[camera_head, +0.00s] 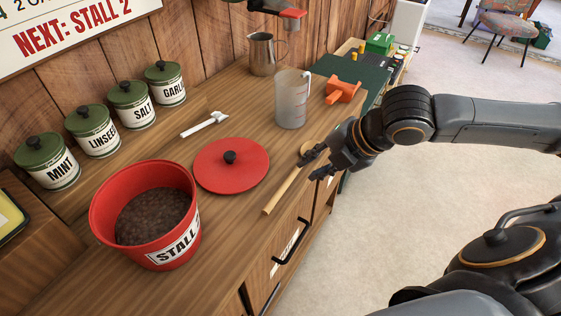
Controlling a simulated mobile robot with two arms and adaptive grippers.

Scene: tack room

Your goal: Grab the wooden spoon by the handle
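A wooden spoon (282,192) lies on the wooden counter (235,236) near its front edge. Its handle points toward the lower left, and its bowl end is partly hidden behind my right gripper. My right gripper (310,167) comes in from the right, low over the spoon's upper part. Its dark fingers are spread apart, one on the far side and one on the near side. I cannot tell whether they touch the spoon. My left gripper is not in view.
A red bucket (107,213) of dark pellets stands left, with a red lid (213,174) beside it. A clear measuring jug (291,103), a metal pitcher (262,57), an orange object (342,90) and a white scoop (203,125) stand or lie farther back. Several green-lidded canisters (131,106) line the wall.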

